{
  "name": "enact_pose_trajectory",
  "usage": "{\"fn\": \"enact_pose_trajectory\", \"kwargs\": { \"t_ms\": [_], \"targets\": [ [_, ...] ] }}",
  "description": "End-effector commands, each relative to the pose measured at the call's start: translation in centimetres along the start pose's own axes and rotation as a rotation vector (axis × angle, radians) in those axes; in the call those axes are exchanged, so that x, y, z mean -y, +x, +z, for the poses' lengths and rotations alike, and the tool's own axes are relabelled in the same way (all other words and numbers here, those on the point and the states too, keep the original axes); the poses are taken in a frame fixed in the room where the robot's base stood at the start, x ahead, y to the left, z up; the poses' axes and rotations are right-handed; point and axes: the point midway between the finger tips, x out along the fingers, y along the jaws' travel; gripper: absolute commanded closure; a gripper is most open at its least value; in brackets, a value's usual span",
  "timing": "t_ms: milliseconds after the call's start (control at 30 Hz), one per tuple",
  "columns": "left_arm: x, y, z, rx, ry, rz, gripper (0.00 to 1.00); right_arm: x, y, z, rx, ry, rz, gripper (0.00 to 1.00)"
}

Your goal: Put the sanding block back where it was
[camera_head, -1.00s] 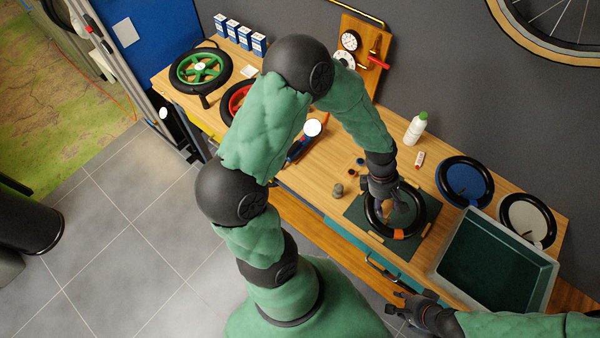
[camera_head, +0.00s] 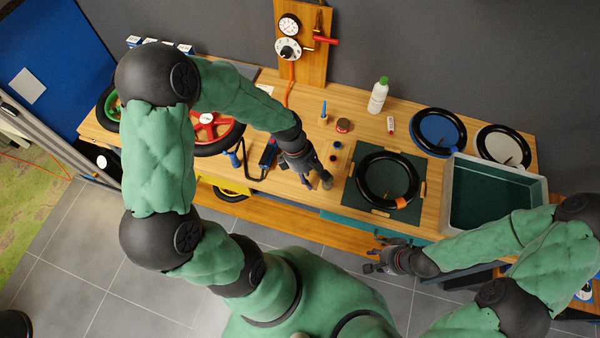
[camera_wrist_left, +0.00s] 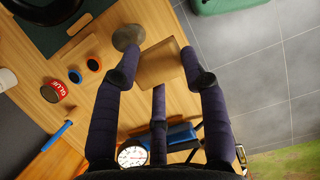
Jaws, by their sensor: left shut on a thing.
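My left gripper is shut on a tan, wood-coloured block, the sanding block (camera_wrist_left: 158,63), which sits between its fingertips in the left wrist view. In the head view the left gripper (camera_head: 311,181) is low over the bench, left of the dark green mat (camera_head: 357,204). The block itself is hidden or too small to tell there. A grey cylinder (camera_wrist_left: 127,37) stands close beside the block and one fingertip; whether they touch is unclear. It also shows in the head view (camera_head: 326,180). My right gripper (camera_head: 376,257) is open and empty by the bench's front edge.
A black tyre (camera_head: 361,171) with an orange patch lies on the mat. A grey tray (camera_head: 448,190) is at right.

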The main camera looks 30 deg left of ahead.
Motion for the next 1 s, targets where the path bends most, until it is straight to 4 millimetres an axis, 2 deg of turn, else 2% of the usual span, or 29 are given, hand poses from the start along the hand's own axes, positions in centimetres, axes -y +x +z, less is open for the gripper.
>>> {"fn": "enact_pose_trajectory", "kwargs": {
  "t_ms": [100, 333, 633, 833, 1000],
  "targets": [
    [-1.4, 1.1, -2.2, 0.0, -0.005, -0.004, 0.87, -0.1, 0.1, 0.0, 0.001, 0.0, 0.0, 0.6],
    [-3.2, 3.5, -5.1, 0.001, -0.003, -0.003, 0.87, -0.1, 0.4, 0.0, 0.001, 0.0, 0.0, 0.6],
    [-4.1, 4.7, -6.5, 0.001, -0.001, -0.002, 0.87, -0.2, 0.5, 0.0, 0.001, 0.0, 0.0, 0.6],
    [-4.2, 7.2, -7.5, 0.001, 0.0, -0.003, 0.87, -0.2, 0.5, 0.0, 0.001, 0.0, 0.0, 0.6],
    [-4.3, 7.7, -7.7, 0.0, 0.0, 0.0, 0.88, -0.2, 0.5, 0.0, 0.001, 0.0, 0.0, 0.6]
  ]
}}
